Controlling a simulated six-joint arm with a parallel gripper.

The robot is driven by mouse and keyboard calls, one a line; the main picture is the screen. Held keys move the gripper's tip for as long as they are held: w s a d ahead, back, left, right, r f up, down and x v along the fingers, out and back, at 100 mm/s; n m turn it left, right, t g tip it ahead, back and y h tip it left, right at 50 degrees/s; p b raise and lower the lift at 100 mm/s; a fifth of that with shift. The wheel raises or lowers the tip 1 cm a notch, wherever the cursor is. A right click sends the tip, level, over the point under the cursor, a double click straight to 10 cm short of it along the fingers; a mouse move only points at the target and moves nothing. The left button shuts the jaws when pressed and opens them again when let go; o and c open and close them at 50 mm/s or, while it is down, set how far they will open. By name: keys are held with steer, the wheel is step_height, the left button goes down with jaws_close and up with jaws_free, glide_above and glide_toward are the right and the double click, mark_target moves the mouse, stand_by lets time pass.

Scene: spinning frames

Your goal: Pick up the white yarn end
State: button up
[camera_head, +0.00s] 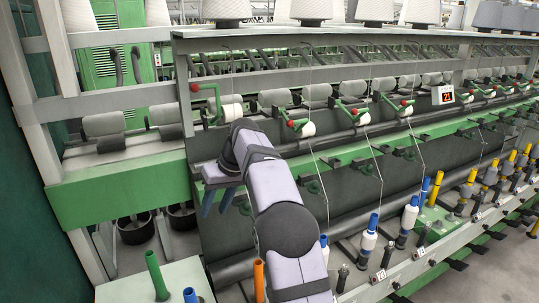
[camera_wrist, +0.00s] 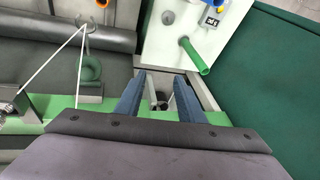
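White yarn strands hang along the spinning frame. The nearest white yarn (camera_head: 320,170) runs down to the right of my arm in the head view. In the wrist view a white yarn (camera_wrist: 68,45) passes through a guide hook at the upper left, left of my fingers and apart from them. I cannot tell a loose yarn end for certain. My gripper (camera_head: 215,213) is at the left end of the frame, in front of the dark panel. In the wrist view my gripper (camera_wrist: 159,78) has its two blue fingers apart with nothing between them.
A pale surface at the lower left carries a green tube (camera_head: 157,275) and a blue tube (camera_head: 190,296). An orange tube (camera_head: 259,280) stands by my arm. Red-tipped green arms (camera_head: 292,123) stick out above.

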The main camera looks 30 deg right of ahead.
steer(key=w+d+r+m+t+h+p, duration=0.1)
steer(key=d+r+h+p, duration=0.1)
steer(key=d+r+p, duration=0.6)
steer(key=d+r+h+p, duration=0.1)
steer(key=d+r, duration=0.3)
steer(key=d, duration=0.8)
steer(key=shift+w+p+x, duration=0.15)
steer(key=shift+p+x, duration=0.4)
steer(key=shift+x, duration=1.25)
steer(key=shift+w+p+x, duration=0.2)
steer(key=shift+p+x, duration=0.35)
steer(key=shift+x, duration=1.3)
steer(key=shift+a+r, duration=0.15)
steer(key=shift+a, duration=0.05)
steer(key=c, duration=0.8)
